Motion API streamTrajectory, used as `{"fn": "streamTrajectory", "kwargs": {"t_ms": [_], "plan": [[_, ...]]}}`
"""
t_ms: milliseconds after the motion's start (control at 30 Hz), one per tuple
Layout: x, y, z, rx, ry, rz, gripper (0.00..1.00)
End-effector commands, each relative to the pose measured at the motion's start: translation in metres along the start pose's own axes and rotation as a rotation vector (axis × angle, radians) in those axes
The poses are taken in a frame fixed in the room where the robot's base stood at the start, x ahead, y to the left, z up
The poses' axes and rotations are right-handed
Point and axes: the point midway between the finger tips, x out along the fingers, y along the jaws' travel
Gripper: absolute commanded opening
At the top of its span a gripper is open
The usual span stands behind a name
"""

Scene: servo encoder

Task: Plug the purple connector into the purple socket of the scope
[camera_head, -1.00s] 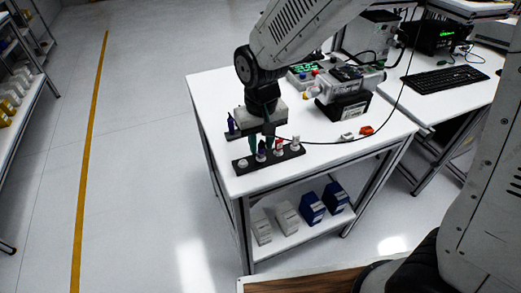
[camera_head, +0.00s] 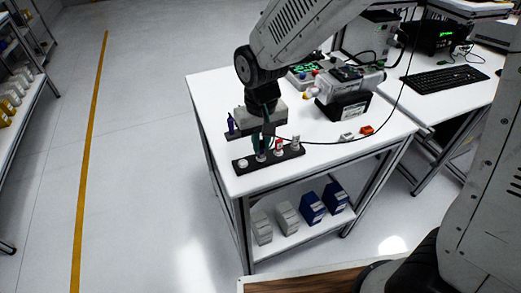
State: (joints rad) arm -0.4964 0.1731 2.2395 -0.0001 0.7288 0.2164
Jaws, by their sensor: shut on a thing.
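My gripper (camera_head: 262,148) points down over the front black rack (camera_head: 250,166) on the white table. It is shut on the purple connector, whose lower part (camera_head: 262,156) shows between and below the fingertips. The connector is upright, still at its place in the rack; the fingers hide most of it. A device with a green screen (camera_head: 303,72) stands behind my arm on the table and may be the scope. I cannot make out a purple socket.
The rack also holds a red-and-white connector (camera_head: 279,147) and white ones (camera_head: 295,143) close by. A dark blue item (camera_head: 231,124) stands in a second rack behind. A thin black cable crosses the table. An orange part (camera_head: 367,130) lies right; the table's right front is clear.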

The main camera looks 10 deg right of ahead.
Motion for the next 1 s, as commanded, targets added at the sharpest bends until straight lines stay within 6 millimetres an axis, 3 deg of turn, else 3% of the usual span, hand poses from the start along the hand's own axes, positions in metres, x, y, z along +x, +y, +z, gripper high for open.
{"fn": "streamTrajectory", "kwargs": {"t_ms": [267,1000], "plan": [[-0.003,0.000,0.000,0.000,0.001,0.000,0.00],[-0.041,0.000,-0.001,0.000,0.001,0.000,0.00]]}}
